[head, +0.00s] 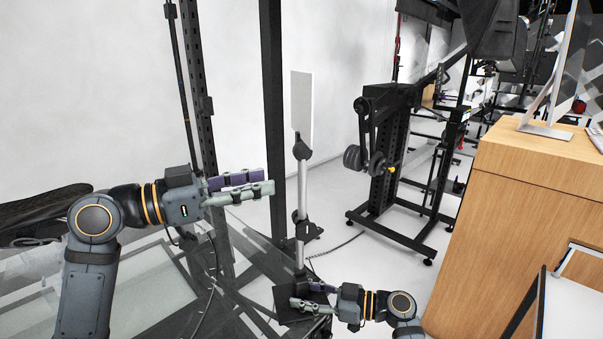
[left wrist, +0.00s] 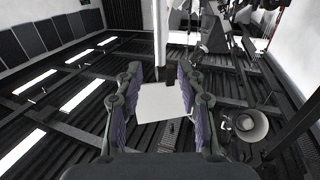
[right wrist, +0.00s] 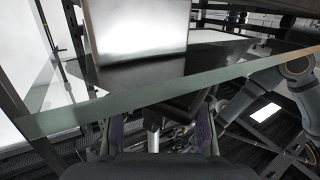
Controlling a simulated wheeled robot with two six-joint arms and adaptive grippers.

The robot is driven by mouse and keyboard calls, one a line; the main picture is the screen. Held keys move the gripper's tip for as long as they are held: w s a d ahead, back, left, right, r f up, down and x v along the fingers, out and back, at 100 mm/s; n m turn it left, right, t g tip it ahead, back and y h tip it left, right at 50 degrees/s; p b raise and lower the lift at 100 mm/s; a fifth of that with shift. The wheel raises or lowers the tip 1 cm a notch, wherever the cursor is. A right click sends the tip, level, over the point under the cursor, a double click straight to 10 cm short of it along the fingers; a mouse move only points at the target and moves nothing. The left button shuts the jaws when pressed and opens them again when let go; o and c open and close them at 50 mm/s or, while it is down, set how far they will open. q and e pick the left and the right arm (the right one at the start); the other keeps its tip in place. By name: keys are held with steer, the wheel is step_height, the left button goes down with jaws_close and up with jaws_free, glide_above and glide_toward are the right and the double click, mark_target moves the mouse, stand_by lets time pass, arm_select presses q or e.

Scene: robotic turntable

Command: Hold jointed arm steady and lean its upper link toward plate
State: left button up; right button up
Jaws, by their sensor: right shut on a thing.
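The jointed arm (head: 303,185) stands upright as a slim silver post with black joints and a white flat panel (head: 302,105) at its top. My right gripper (head: 311,295) is low on the post, shut on its lower link just above the dark base. In the right wrist view the silver post (right wrist: 153,138) shows between the fingers. My left gripper (head: 272,187) is left of the upper link, fingers pointing toward it. Its fingers are apart and empty in the left wrist view (left wrist: 158,80). I cannot tell which surface is the plate.
A black upright frame post (head: 272,100) stands close behind the jointed arm. A glass-topped frame (head: 130,290) lies at lower left. A wooden cabinet (head: 530,220) is at right, and a black equipment stand (head: 390,160) is behind. White floor lies between.

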mark_target(302, 189)
arm_select(q)
steer(key=x, duration=0.9)
steer(key=shift+w, duration=0.1)
jaws_close()
